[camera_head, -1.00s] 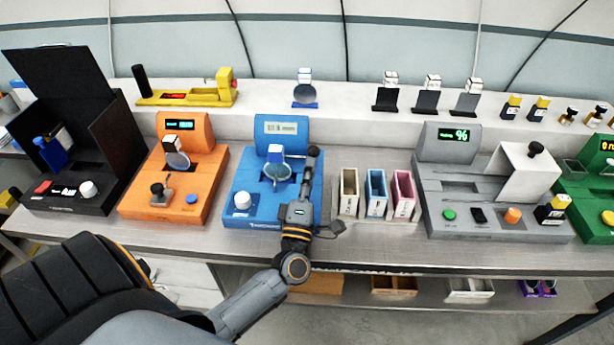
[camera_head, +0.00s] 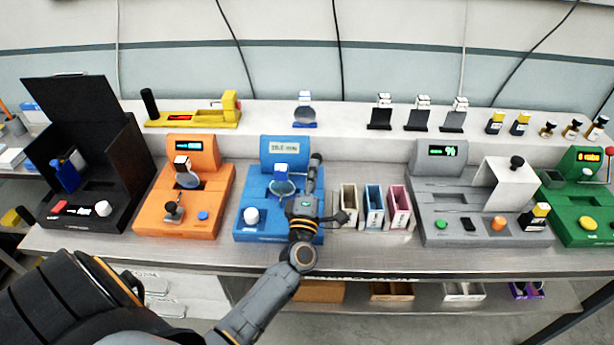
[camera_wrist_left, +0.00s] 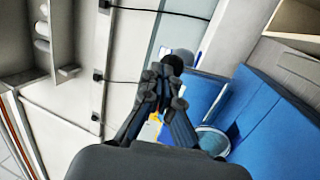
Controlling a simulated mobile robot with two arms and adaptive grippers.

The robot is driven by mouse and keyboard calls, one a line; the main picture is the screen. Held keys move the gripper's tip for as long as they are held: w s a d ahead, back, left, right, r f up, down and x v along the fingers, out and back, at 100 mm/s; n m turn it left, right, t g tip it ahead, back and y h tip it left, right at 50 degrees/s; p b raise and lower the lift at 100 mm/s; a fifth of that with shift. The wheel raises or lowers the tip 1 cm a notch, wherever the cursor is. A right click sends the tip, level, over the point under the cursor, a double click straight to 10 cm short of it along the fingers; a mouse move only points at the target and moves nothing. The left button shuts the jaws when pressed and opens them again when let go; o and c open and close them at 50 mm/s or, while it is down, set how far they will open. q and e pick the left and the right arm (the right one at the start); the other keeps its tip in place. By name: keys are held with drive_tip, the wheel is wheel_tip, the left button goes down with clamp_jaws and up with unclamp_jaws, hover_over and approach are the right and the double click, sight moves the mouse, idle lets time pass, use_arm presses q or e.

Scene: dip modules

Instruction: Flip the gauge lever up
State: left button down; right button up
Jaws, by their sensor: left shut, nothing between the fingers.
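The blue gauge (camera_head: 262,233) stands on the bench with a lit display (camera_head: 284,148), a white knob and a round glass piece. At its right side a lever ends in a dark ball knob (camera_head: 316,158), raised about level with the foot of the display. My left gripper (camera_head: 311,183) is shut and empty at the gauge's right side, just below the knob. In the left wrist view the closed fingertips (camera_wrist_left: 166,78) lie right at the black ball (camera_wrist_left: 173,62); whether they touch it cannot be told. My right gripper is out of view.
An orange station (camera_head: 157,222) stands to the left. Three small bins, the nearest white (camera_head: 348,208), stand close to the right of my gripper. A grey station (camera_head: 455,232) is further right. The bench front edge is clear.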

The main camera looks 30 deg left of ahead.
use_arm(q)
drive_tip(key=w+a+r, duration=0.1)
drive_tip(key=w+a, duration=0.2)
drive_tip(key=w, duration=0.2)
drive_tip(key=w+a+r+g+p, duration=0.1)
drive_tip(key=w+a, duration=0.2)
drive_tip(key=w, duration=0.3)
drive_tip(key=shift+w+a+h, duration=0.15)
drive_tip(key=shift+a+h, duration=0.15)
drive_tip(key=shift+a, duration=0.1)
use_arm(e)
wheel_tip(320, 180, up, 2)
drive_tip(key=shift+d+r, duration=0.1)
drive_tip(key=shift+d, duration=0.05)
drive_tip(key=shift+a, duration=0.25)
